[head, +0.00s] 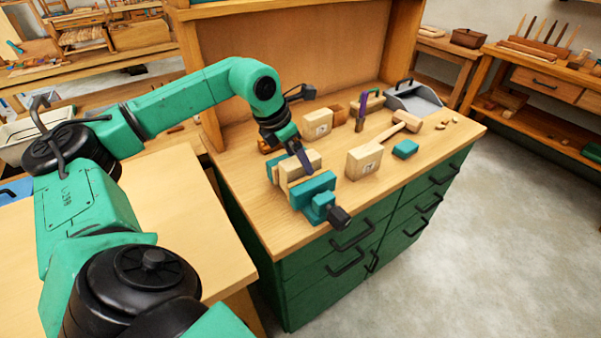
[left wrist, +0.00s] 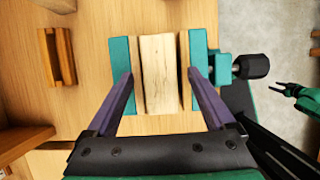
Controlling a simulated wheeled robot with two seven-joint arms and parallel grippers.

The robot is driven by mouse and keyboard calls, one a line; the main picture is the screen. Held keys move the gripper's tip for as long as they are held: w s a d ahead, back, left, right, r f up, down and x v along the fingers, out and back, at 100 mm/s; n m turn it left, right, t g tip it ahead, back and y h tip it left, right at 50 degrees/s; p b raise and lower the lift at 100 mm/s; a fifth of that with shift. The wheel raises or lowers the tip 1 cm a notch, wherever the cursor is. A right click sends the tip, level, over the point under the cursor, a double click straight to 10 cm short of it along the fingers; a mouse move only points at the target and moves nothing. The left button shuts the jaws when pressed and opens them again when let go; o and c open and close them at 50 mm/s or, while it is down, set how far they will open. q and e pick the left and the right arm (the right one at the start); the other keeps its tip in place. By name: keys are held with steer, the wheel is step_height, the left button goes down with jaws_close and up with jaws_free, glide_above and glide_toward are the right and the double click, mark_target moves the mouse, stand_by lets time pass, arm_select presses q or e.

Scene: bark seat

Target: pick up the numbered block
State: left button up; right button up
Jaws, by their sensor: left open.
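A teal bench vise (head: 318,186) with a black handle stands near the front of the workbench. A pale wooden block (left wrist: 158,72) sits between its wood-lined jaws. My left gripper (left wrist: 160,78) is open above the vise, its purple fingers on either side, over the jaws. In the head view, my left gripper (head: 303,161) partly covers the vise. No number shows on the block in the vise.
A teal and black gripper (left wrist: 290,90), seemingly my right, shows small over the floor.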

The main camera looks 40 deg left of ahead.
arm_select(q)
jaws_close()
stand_by(0.4)
